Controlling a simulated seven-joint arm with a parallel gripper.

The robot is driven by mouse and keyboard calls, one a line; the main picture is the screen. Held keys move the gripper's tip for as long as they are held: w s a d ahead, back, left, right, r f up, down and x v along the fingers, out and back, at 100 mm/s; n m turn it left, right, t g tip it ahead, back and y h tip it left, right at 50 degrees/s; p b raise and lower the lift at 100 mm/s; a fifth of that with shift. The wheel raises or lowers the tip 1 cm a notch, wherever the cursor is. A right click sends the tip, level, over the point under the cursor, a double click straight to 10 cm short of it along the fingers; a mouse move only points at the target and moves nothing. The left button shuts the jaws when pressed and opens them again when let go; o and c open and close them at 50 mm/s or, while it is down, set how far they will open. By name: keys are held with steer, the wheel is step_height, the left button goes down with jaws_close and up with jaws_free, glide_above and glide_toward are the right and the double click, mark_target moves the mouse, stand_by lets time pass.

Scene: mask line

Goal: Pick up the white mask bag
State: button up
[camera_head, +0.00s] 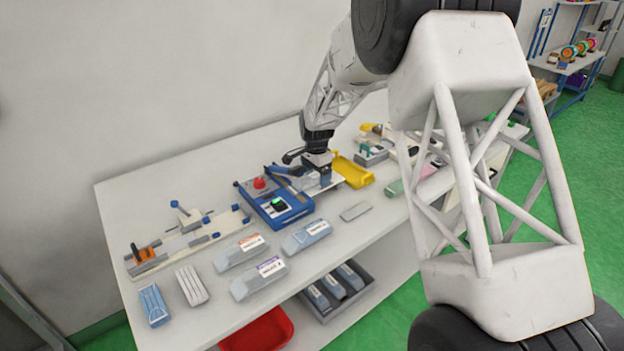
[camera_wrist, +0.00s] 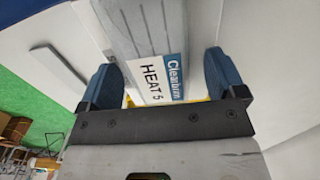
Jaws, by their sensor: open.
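A grey-white ribbed bag (camera_wrist: 150,35) fills the middle of the wrist view. Its label has a blue band and the words "HEAT 5". My gripper (camera_wrist: 160,85) is open, with one blue finger on each side of this bag and a visible gap on both sides. In the head view my gripper (camera_head: 318,180) is low at the right of the blue machine, and the bag is mostly hidden there. Three other labelled bags lie at the table front: orange-labelled (camera_head: 238,254), purple-labelled (camera_head: 257,280) and blue-labelled (camera_head: 305,238).
The blue machine (camera_head: 278,205) with a red knob stands beside my gripper. A yellow tray (camera_head: 352,172) is just right of it. A grey slab (camera_head: 355,211) lies in front. Loose masks (camera_head: 192,285) lie at left. A grey bin (camera_head: 338,300) holds bags below the tabletop.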

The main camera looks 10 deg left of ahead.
steer(key=c, duration=1)
steer(key=shift+d+r, duration=0.1)
steer(key=shift+s+d+r, duration=0.5)
steer(key=shift+s+r, duration=0.1)
steer(key=shift+r, duration=0.15)
steer(key=s+d+r, duration=0.6)
steer(key=s+d, duration=0.2)
steer(key=shift+s+d+r, duration=0.2)
steer(key=shift+s+d, duration=0.15)
steer(key=shift+d, duration=0.05)
steer(key=shift+w+d, duration=0.15)
steer(key=shift+w+d, duration=1.25)
